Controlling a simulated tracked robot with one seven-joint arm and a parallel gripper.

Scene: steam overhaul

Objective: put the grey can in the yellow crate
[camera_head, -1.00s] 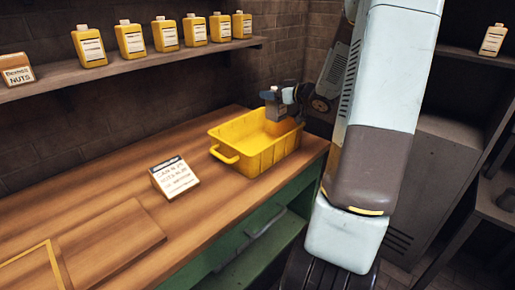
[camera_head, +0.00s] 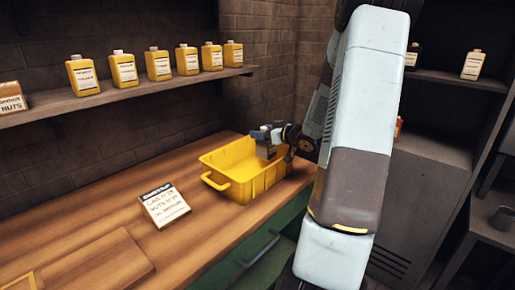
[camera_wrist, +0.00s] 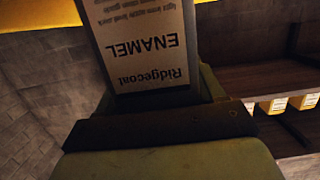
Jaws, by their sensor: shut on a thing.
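The yellow crate (camera_head: 228,187) stands on the wooden bench in the head view, its handle toward the left. My gripper (camera_head: 267,137) is shut on the grey can (camera_head: 264,152) at the crate's back right part. The can appears to be low at or inside the crate's rim; whether it touches the floor of the crate is hidden. In the wrist view the can (camera_wrist: 145,50) fills the top middle, its pale label reading "Ridgecoat ENAMEL" upside down. A yellow strip, likely the crate (camera_wrist: 40,14), shows behind it.
A card sign (camera_head: 164,205) stands on the bench left of the crate. A wooden board (camera_head: 95,265) lies nearer. A wall shelf (camera_head: 140,88) holds several yellow bottles and a box of nuts (camera_head: 12,98). Dark shelving (camera_head: 455,80) stands at the right.

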